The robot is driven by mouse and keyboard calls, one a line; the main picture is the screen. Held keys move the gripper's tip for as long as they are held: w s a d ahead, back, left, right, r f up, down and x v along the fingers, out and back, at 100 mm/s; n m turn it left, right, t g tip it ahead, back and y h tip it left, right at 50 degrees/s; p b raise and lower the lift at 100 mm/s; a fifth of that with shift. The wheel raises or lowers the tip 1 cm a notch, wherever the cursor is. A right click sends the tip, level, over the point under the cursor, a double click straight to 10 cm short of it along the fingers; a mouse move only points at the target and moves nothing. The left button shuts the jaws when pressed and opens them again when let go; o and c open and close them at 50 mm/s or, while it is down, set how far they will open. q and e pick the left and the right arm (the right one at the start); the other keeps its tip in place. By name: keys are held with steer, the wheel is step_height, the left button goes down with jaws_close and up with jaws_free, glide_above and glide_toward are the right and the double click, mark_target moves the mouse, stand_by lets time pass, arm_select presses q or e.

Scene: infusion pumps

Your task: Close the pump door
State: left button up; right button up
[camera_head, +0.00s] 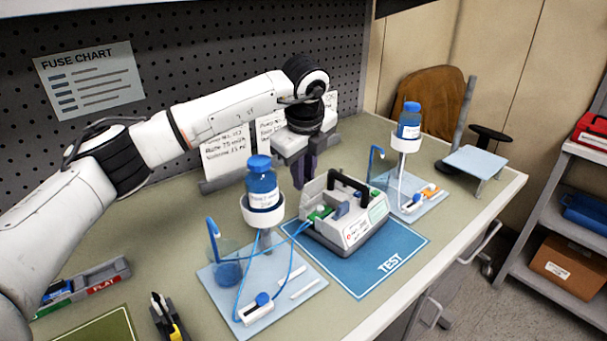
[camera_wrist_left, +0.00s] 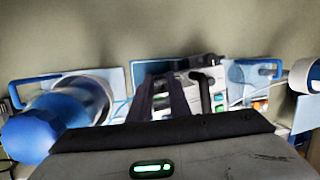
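The pump (camera_head: 352,232) is a grey box with a black carry handle and a small green display. It sits on the blue TEST mat (camera_head: 392,262). Its inside shows from above, with green and blue parts, so its door looks open, but I cannot make out the door panel clearly. My left gripper (camera_head: 303,172) points down just behind and left of the pump. Its dark fingers (camera_wrist_left: 162,98) also show in the left wrist view, close together and with nothing seen between them. The pump lies partly behind the gripper in that view. My right gripper is not in view.
A stand with a blue bottle (camera_head: 261,186) and blue tubing is left of the pump. Another bottle stand (camera_head: 407,125) is to the right. White note sheets (camera_head: 228,158) stand behind my gripper. A yellow-and-black tool (camera_head: 165,318) is at the front left.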

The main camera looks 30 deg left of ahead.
arm_select(q)
steer(key=o, duration=0.4)
steer(key=b+v, duration=0.1)
steer(key=v, duration=0.9)
steer(key=shift+r+b, duration=0.2)
steer(key=shift+b, duration=0.1)
